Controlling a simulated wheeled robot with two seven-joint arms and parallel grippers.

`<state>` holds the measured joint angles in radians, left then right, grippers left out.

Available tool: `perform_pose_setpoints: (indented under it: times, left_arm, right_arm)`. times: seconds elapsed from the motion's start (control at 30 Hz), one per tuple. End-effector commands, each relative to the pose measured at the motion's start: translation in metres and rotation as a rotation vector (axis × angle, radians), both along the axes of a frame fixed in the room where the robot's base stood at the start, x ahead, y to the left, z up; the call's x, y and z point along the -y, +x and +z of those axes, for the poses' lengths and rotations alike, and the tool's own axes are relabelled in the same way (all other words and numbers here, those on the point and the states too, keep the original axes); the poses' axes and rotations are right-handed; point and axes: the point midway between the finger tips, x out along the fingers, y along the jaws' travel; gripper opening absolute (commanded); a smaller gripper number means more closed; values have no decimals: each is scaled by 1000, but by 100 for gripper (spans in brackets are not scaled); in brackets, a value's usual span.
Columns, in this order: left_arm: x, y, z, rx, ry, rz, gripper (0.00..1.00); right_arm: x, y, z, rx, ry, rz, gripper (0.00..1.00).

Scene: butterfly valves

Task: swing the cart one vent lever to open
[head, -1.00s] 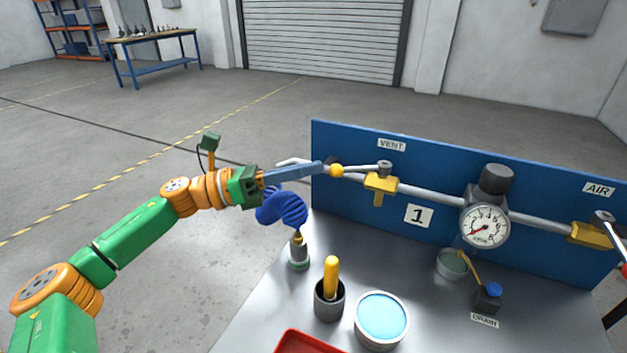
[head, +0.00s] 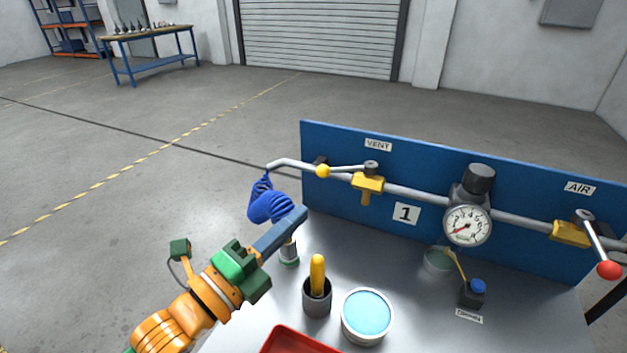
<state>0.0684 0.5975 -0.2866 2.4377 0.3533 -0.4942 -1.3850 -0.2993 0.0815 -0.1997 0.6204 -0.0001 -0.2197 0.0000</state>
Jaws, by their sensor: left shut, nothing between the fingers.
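The vent lever (head: 347,169) is a thin grey handle with a yellow ball knob (head: 323,171). It lies along the pipe, pointing left from its pivot on the brass vent valve (head: 367,183), under the VENT label (head: 378,145). The panel carries a 1 sign (head: 406,213). My left gripper (head: 302,212) is shut and empty. Its blue fingers are below and left of the knob, apart from it, and cover part of the blue hose. My right gripper is not in view.
A gauge (head: 467,225) sits mid-pipe. The air lever's red knob (head: 609,270) is at right. A blue coiled hose (head: 268,207) hangs at the pipe's left end. A yellow-handled tool in a cup (head: 317,300), a tin of blue liquid (head: 367,318) and a red tray (head: 296,342) stand in front.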

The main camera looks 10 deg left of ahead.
Motion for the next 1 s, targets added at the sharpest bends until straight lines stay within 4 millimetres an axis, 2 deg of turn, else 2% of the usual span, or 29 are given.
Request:
perform_pose_setpoints:
  times: [0.23,0.5,0.7,1.0]
  left_arm:
    - [24,35,10,-2,-3,0,0]
    - [49,72,14,-1,1,0,0]
    - [55,80,14,0,2,-1,0]
    - [54,80,13,0,4,0,0]
  right_arm:
    - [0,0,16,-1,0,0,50]
    - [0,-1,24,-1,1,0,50]
    - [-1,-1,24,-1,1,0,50]
    - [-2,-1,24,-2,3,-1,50]
